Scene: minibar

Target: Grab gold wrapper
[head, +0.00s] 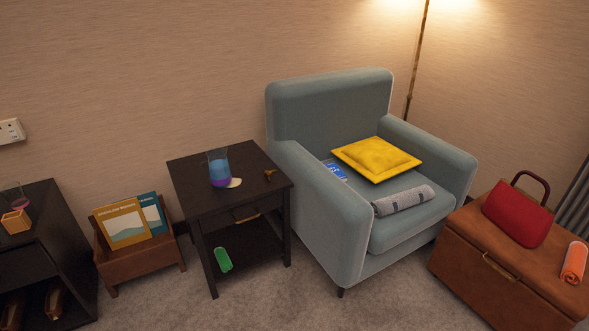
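A small crumpled gold-brown object (270,175), which looks like the gold wrapper, lies on top of the dark side table (197,197) near its right edge. It is too small to make out in detail. To its left on the same top are a glass with blue and purple contents (219,170) and a flat cream-coloured piece (235,183) beside the glass. Neither of my grippers is in the head view.
A blue-grey armchair (330,105) stands right of the table, holding a yellow cushion (377,158), a blue packet (335,171) and a grey roll (404,199). A green item (223,260) is on the lower shelf. A magazine rack (135,262) stands left. Carpet (250,305) in front is clear.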

